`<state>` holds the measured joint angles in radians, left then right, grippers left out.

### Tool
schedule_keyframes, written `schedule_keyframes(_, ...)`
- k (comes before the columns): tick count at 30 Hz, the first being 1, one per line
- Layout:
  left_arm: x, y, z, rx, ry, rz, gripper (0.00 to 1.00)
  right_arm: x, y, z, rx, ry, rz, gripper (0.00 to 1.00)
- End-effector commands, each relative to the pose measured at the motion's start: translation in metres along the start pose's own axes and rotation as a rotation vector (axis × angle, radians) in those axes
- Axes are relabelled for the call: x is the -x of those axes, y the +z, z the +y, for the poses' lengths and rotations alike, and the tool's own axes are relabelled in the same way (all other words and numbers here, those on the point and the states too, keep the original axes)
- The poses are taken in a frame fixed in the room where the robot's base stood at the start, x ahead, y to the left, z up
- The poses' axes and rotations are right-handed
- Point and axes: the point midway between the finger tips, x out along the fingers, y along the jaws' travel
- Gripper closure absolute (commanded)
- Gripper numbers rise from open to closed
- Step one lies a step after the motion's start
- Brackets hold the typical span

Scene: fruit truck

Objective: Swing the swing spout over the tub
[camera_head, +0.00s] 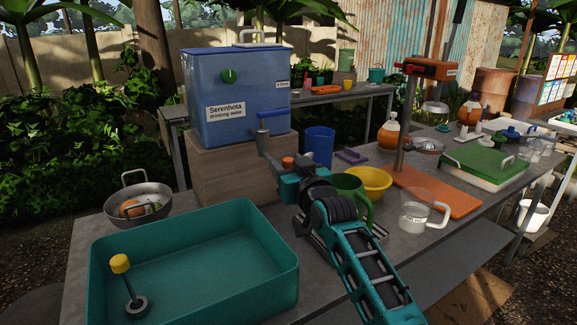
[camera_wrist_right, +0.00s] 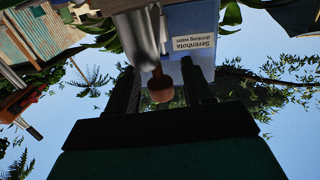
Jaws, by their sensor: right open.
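The swing spout (camera_head: 262,142) is grey with a blue lever on top, on the front of the blue water tank (camera_head: 228,128). Its orange-brown tip (camera_head: 288,162) points toward my right gripper (camera_head: 287,172), to the right of the tub. In the right wrist view the tip (camera_wrist_right: 160,86) shows between the two dark fingers of my right gripper (camera_wrist_right: 160,92), which are apart with visible gaps. The grey spout pipe (camera_wrist_right: 143,38) rises beyond it. The teal tub (camera_head: 283,285) stands at the front left of the table. My left gripper is out of view.
A yellow-topped plunger-like thing (camera_head: 121,265) stands in the tub. A metal bowl (camera_head: 150,192) is behind it. A green mug (camera_head: 362,195), yellow bowl (camera_head: 372,180) and clear jug (camera_head: 415,208) stand close beside my right arm. A blue cup (camera_head: 319,146) is behind.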

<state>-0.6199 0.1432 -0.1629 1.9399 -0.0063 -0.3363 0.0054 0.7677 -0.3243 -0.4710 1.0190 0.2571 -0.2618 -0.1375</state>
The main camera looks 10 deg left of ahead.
Motion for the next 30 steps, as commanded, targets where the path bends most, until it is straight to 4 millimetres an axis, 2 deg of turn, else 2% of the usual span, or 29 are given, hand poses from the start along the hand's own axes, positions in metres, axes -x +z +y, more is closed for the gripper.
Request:
schedule_keyframes(8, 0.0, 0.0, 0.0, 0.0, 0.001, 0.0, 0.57, 0.002, 0.001, 0.0, 0.0, 0.0, -0.001, 0.49)
schedule_keyframes(13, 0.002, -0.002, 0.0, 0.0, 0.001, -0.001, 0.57, 0.013, 0.001, 0.001, -0.001, 0.0, -0.001, 0.49)
schedule_keyframes(30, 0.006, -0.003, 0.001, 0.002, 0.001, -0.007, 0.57, 0.092, 0.001, 0.001, 0.0, 0.001, 0.0, 0.49)
